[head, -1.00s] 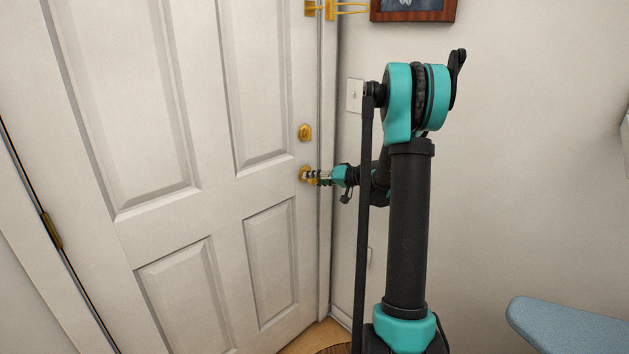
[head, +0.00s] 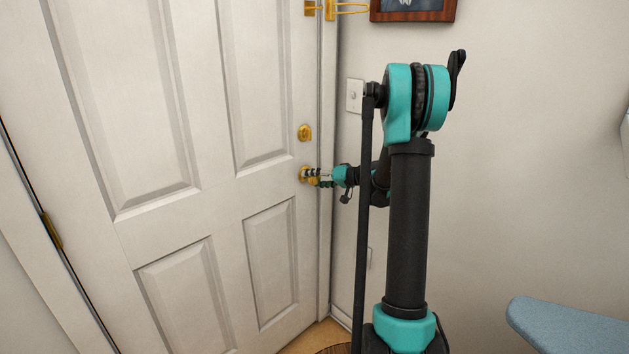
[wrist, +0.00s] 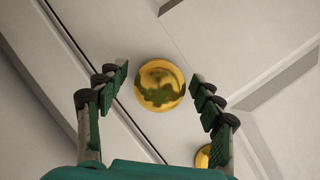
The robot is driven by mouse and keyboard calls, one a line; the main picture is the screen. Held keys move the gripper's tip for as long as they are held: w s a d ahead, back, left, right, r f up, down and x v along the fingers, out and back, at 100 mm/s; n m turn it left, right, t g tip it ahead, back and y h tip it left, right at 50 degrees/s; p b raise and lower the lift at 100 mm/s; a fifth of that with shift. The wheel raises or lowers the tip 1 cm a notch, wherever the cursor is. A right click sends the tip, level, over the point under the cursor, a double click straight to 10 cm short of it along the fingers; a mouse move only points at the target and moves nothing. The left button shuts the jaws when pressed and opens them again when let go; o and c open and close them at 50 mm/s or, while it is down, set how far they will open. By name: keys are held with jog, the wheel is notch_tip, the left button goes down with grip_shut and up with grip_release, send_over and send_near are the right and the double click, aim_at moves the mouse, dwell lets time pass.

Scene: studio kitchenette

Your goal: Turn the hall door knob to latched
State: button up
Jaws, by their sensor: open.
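The hall door (head: 222,195) is a white panelled door and looks closed in its frame. Its round brass knob (wrist: 160,86) shows in the wrist view, between and a little beyond my two finger tips. In the head view the knob (head: 305,174) is partly hidden by my gripper (head: 318,176). My gripper also shows in the wrist view (wrist: 160,82), with its green fingers spread on either side of the knob. A gap shows between each finger and the knob there. The gripper looks rolled relative to the door. I cannot tell the knob's turn from its smooth face.
A brass deadbolt (head: 305,132) sits above the knob, and its edge shows in the wrist view (wrist: 203,157). A brass swing latch (head: 335,8) is higher up. A light switch (head: 354,95) and a framed picture (head: 413,10) are on the wall. A blue ironing board (head: 565,328) stands at lower right.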

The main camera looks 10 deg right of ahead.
jog(key=shift+d, duration=0.1)
jog(key=v, duration=1.2)
jog(key=shift+s, duration=0.1)
